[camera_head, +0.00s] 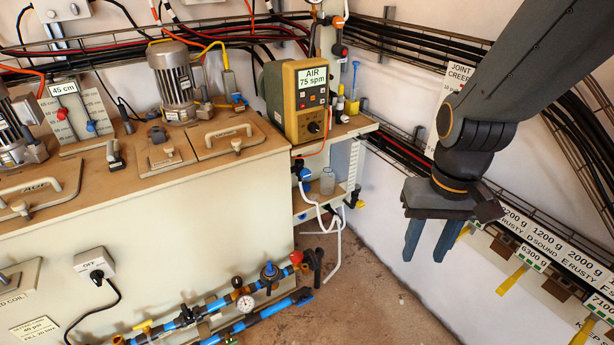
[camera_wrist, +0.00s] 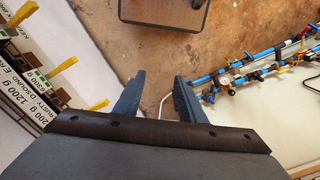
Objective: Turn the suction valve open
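Blue pipes (camera_head: 240,325) run low along the front of the cream cabinet. They carry a valve with a blue handle (camera_head: 270,272), a red fitting (camera_head: 296,257), a round white gauge (camera_head: 246,304) and a yellow lever (camera_head: 145,327). No readable label shows which valve is the suction valve. The pipes also show at the right of the wrist view (camera_wrist: 262,62). My gripper (camera_head: 430,243) points down in the air, right of the pipes and apart from them. In the wrist view its two fingers (camera_wrist: 158,95) are spread with nothing between them.
The cream cabinet (camera_head: 160,235) has motors and lidded hatches on top. A yellow AIR box (camera_head: 305,100) stands at its right end, above a small shelf (camera_head: 318,205). Labelled racks with yellow tabs (camera_head: 512,280) line the right wall. Brown floor (camera_head: 350,300) lies open between.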

